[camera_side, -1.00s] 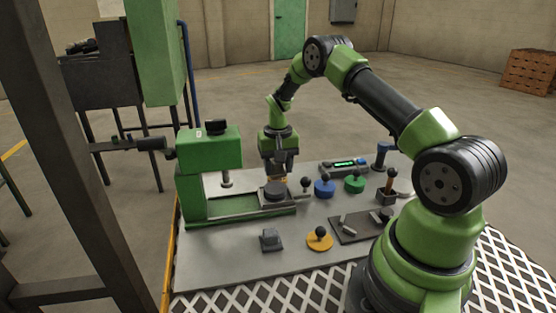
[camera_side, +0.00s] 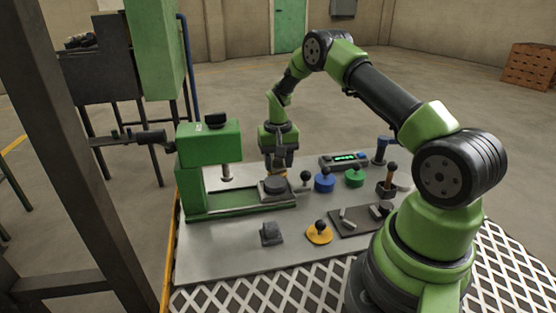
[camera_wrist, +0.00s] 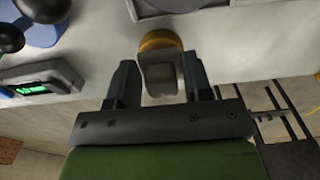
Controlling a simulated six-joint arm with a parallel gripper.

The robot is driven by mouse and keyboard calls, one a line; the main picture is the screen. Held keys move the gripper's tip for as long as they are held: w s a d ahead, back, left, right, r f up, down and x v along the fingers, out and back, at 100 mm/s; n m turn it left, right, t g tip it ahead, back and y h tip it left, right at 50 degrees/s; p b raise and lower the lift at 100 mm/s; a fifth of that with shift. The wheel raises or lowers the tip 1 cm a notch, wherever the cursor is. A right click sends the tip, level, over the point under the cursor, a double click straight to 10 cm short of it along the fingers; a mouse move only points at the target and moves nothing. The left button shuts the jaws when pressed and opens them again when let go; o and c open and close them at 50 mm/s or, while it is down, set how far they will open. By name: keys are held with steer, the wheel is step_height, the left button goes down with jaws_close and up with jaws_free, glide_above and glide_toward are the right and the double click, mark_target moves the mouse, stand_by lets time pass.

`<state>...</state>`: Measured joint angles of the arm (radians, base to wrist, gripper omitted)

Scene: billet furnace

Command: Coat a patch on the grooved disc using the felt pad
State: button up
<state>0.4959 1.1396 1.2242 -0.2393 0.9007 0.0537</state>
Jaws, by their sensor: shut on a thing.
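My gripper (camera_wrist: 158,62) points down over the far part of the bench and also shows in the side view (camera_side: 274,168). In the wrist view it is shut on a pale grey block with a round orange-yellow end (camera_wrist: 160,41), which I take to be the felt pad. In the side view the pad is mostly hidden by my gripper. I cannot tell whether the pad touches anything.
The green press (camera_side: 209,145) stands left of my gripper. Blue (camera_side: 324,182) and green (camera_side: 354,177) knobbed pieces and a display box (camera_side: 345,160) are to the right. A grey block (camera_side: 271,234) and yellow knobbed disc (camera_side: 319,233) lie in front. The bench's front left is clear.

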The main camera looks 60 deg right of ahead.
mark_target(278, 159)
steer(key=shift+f, duration=0.5)
stand_by(1.0)
steer(key=shift+r, duration=3.6)
steer(key=shift+a, duration=0.1)
